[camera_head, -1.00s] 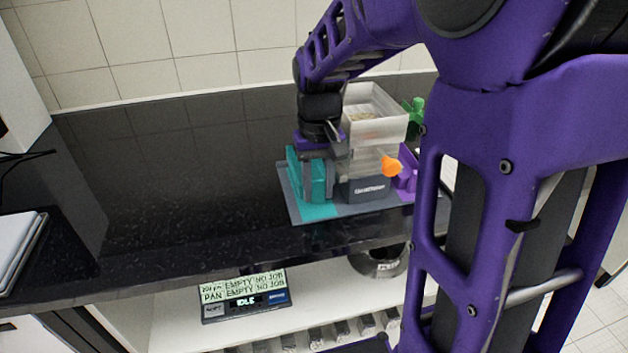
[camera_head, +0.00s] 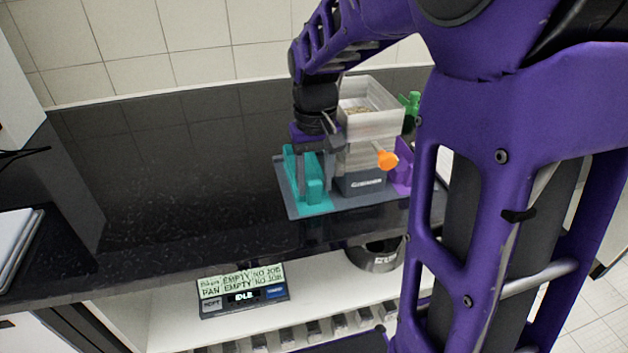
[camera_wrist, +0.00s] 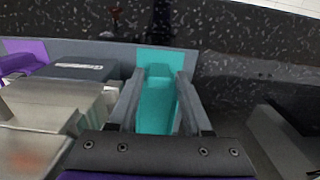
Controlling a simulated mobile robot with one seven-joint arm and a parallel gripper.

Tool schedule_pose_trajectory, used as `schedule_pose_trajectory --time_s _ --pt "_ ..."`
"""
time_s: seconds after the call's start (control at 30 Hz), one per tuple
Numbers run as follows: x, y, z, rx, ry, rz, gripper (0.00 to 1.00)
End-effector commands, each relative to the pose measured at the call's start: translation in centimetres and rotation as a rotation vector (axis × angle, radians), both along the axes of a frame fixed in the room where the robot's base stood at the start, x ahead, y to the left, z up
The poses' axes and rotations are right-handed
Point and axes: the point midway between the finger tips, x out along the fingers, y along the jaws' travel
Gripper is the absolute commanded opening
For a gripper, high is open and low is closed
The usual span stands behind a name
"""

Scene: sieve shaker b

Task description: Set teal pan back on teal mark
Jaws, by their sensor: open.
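The teal pan (camera_head: 314,190) stands upright on the teal mark (camera_head: 318,208) at the left end of a grey base plate. My gripper (camera_head: 315,178) is open, pointing down, with one finger on each side of the pan. In the wrist view the pan (camera_wrist: 157,108) lies between the two fingers (camera_wrist: 158,100), and part of the teal mark (camera_wrist: 168,57) shows beyond its end. Narrow gaps seem to show beside the pan, but I cannot tell whether either finger touches it. Part of the pan is hidden behind the fingers in the head view.
The sieve shaker (camera_head: 365,150), with a clear tray on top and an orange knob (camera_head: 387,160), stands close to the right of my gripper. Purple (camera_head: 402,175) and green (camera_head: 412,105) parts are beyond it. The dark counter (camera_head: 170,180) to the left is clear.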

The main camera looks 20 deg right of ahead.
Motion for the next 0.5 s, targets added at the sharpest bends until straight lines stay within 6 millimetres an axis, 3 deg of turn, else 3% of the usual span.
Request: schedule_pose_trajectory --time_s 0.3,0.5 --pt "0.0 0.0 7.4 0.000 -0.006 -0.001 0.49" --pt "0.0 0.0 10.6 0.000 -0.003 -0.001 0.49"
